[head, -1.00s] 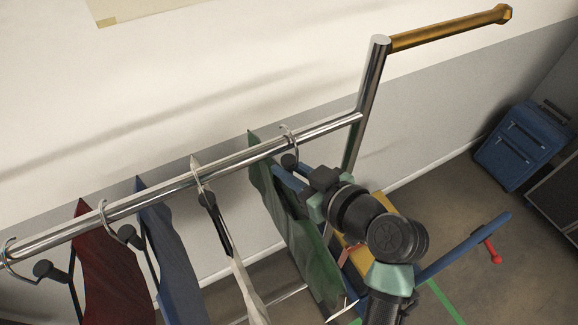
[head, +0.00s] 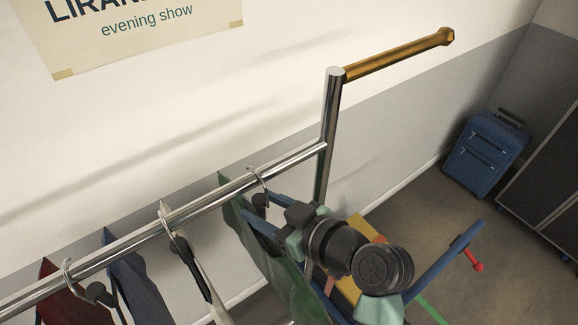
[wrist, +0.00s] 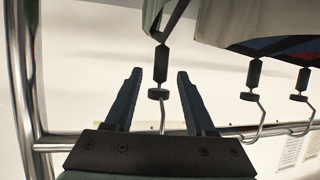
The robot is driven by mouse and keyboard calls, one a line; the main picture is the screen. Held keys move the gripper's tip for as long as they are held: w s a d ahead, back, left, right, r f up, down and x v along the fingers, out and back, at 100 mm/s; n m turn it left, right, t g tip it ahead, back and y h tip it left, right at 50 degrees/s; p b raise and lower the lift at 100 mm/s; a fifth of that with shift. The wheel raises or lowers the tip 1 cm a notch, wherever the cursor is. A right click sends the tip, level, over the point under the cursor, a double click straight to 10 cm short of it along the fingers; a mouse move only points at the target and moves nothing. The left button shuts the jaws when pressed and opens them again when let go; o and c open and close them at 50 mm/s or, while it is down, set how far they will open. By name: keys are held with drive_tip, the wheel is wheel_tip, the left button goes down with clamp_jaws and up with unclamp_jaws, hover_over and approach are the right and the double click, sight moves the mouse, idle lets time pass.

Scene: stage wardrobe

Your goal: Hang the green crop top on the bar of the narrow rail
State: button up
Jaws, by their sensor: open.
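The green crop top (head: 288,285) hangs at the right end of the bar (head: 215,206) of the rail, close to the end post. Its hanger hook (head: 256,174) goes over the bar. My gripper (head: 264,208) is just below the bar at this hanger. In the wrist view my gripper (wrist: 159,76) is open, with one finger on each side of the hanger's dark neck (wrist: 161,62) and a gap showing on both sides. The hook wire (wrist: 162,118) runs from the neck to the bar (wrist: 60,143). My arm hides part of the top.
A cream garment (head: 196,270), a blue one (head: 138,280) and a dark red one (head: 70,305) hang further left on the bar. The chrome end post (head: 331,120) carries a brass-coloured arm (head: 400,54). A blue suitcase (head: 484,155) stands at the right on open floor.

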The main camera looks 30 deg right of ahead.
drive_tip(key=b+v, duration=0.3)
drive_tip(key=v, duration=0.9)
